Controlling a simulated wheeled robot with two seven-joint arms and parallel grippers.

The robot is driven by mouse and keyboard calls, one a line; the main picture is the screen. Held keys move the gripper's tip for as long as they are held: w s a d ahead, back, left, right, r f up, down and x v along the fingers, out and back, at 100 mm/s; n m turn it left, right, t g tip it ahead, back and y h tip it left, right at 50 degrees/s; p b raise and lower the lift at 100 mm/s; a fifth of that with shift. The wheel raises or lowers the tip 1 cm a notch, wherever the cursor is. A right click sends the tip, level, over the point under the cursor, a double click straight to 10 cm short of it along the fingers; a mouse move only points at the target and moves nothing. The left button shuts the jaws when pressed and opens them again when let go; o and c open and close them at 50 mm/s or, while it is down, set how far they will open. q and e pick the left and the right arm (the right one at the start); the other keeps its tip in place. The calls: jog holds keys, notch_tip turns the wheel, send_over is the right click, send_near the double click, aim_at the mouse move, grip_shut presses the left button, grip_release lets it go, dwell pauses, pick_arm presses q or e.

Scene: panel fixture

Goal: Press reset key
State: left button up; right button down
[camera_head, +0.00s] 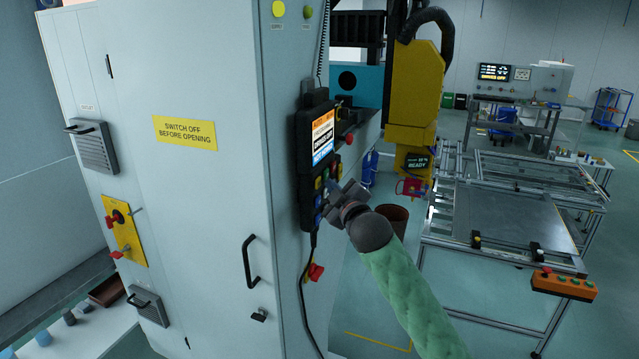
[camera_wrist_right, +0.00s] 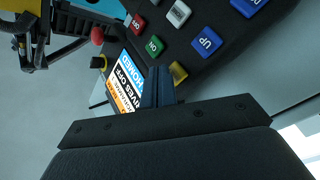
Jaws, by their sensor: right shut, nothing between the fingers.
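A dark control pendant (camera_head: 305,170) with a lit screen (camera_head: 322,135) hangs on the side of the grey cabinet. I cannot read which one is the reset key. My right gripper (camera_head: 332,197) is shut and empty at the pendant's lower keys. In the wrist view its fingertips (camera_wrist_right: 158,72) are beside the yellow key and partly cover it; contact cannot be told. My left gripper is out of view.
A red emergency knob (camera_head: 315,272) sits lower on the cabinet side, near a hanging black cable (camera_head: 304,305). A yellow machine head (camera_head: 414,85) stands behind, to the right. A metal frame table (camera_head: 505,215) is further right.

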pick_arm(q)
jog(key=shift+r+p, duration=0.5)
pick_arm(e)
jog(key=shift+s+d, duration=0.25)
jog(key=shift+d, duration=0.55)
jog(key=shift+s+d, duration=0.3)
jog(key=shift+d, duration=0.5)
jog(key=shift+s+d, duration=0.25)
jog(key=shift+d, duration=0.55)
